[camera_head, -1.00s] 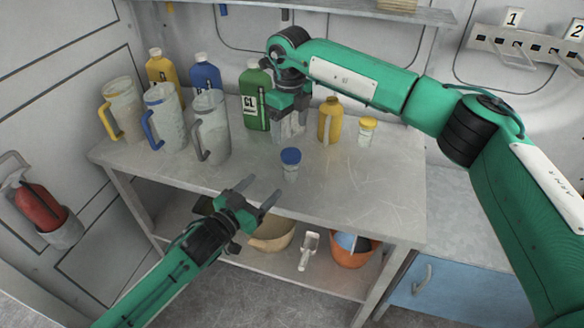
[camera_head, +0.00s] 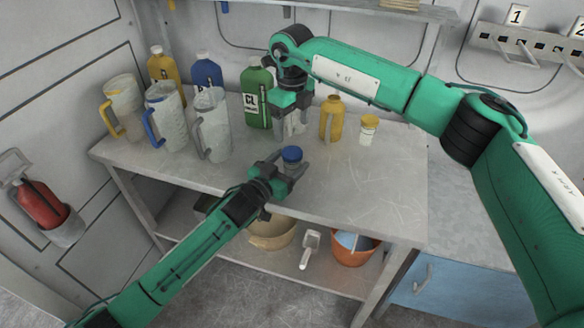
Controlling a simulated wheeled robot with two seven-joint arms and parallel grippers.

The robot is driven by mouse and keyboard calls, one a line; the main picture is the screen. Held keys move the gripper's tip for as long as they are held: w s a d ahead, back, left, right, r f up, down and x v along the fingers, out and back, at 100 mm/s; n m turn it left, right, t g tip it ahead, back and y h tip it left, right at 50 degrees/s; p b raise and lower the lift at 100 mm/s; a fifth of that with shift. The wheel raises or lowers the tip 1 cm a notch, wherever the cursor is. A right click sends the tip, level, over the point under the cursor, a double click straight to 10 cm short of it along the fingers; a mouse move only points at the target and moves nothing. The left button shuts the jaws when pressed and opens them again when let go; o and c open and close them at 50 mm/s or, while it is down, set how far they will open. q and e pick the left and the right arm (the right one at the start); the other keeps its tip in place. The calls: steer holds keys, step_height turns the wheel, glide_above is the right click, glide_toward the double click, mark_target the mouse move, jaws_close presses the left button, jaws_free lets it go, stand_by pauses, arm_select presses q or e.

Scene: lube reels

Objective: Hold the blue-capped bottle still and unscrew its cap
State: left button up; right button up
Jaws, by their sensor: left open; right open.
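The small blue-capped bottle (camera_head: 292,156) stands upright near the front of the metal table (camera_head: 350,190). Its blue cap is on top and its lower body is partly hidden. My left gripper (camera_head: 290,165) is open at the bottle, with its fingers reaching around it from the front left; I cannot tell whether they touch it. My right gripper (camera_head: 291,122) is open and empty, pointing down behind and above the bottle.
Three clear jugs (camera_head: 210,125) stand at the left. A green bottle (camera_head: 257,92), yellow bottle (camera_head: 332,119) and small yellow-capped bottle (camera_head: 369,129) stand behind. An orange bucket (camera_head: 352,250) and a scoop (camera_head: 310,248) are on the lower shelf. The table's right side is clear.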

mark_target(292, 152)
arm_select(q)
jaws_close()
arm_select(e)
steer(key=m, duration=1)
steer(key=shift+m, duration=0.4)
steer(key=m, duration=1.1)
steer(key=shift+f+m, duration=0.4)
steer(key=shift+f, duration=3.6)
